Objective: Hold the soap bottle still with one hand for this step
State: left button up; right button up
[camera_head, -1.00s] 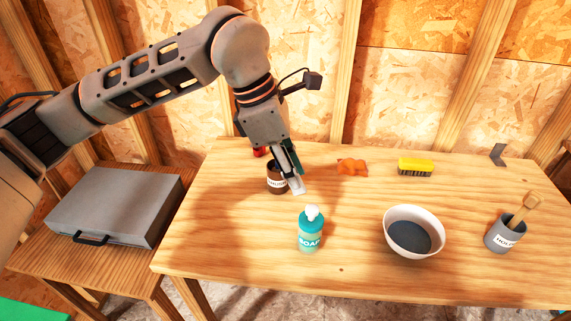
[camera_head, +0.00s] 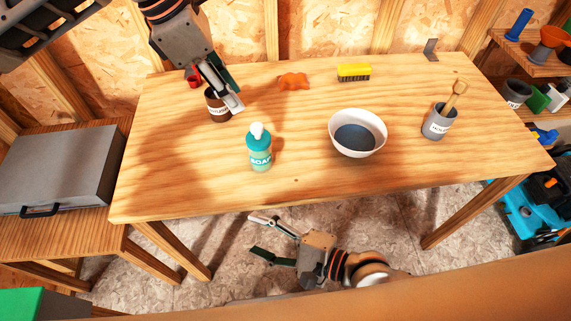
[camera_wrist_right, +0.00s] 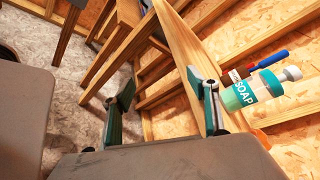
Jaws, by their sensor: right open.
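The teal soap bottle (camera_head: 259,150) stands upright near the front edge of the wooden table, its white pump on top. It also shows in the right wrist view (camera_wrist_right: 250,92), off to the right of the fingers. My left gripper (camera_head: 231,98) is at the brown labelled jar (camera_head: 217,108), behind and left of the bottle and apart from it. Its fingers overlap the jar, so I cannot tell whether they grip it. My right gripper (camera_head: 259,234) is open and empty, below the table's front edge in the picture; its spread fingers also show in the right wrist view (camera_wrist_right: 160,80).
The table (camera_head: 200,195) also bears a white bowl (camera_head: 374,149) with dark contents, a grey pot (camera_head: 437,127) holding a wooden-handled tool, a yellow brush (camera_head: 354,72) and an orange item (camera_head: 293,81). A grey case (camera_head: 60,168) lies on the left bench. The table front right is clear.

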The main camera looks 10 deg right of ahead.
aim_at(259, 151)
jog(key=w+r+m+t, duration=0.1)
jog(key=w+r+m, duration=0.1)
jog(key=m, duration=0.2)
jog(key=w+d+r+m+t, duration=0.1)
jog(key=w+r+m, duration=0.1)
jog(key=r+m, duration=0.1)
jog(key=w+d+r+m+t, duration=0.1)
jog(key=w+r+m, duration=0.1)
jog(key=m, duration=0.2)
jog(key=shift+w+d+r+m+t+y, duration=0.1)
jog(key=shift+r+m+t+y, duration=0.2)
jog(key=shift+r+y, duration=0.1)
jog(key=w+d+m, duration=0.1)
jog(key=w, duration=0.1)
jog(key=w+d+m, duration=0.1)
jog(key=d, duration=0.1)
jog(key=w+d+r, duration=0.1)
jog(key=w, duration=0.1)
jog(key=shift+w+d+m+t+h, duration=0.25)
jog(key=shift+w+m+t+h, duration=0.05)
jog(key=shift+w+m+h, duration=0.1)
jog(key=shift+w+d, duration=0.25)
jog(key=shift+w, duration=0.2)
jog(key=shift+x, duration=3.75)
jog(key=shift+f, duration=0.1)
jog(key=c, duration=1.3)
jog(key=o, duration=0.6)
jog(key=shift+c, duration=0.2)
jog(key=c, duration=0.6)
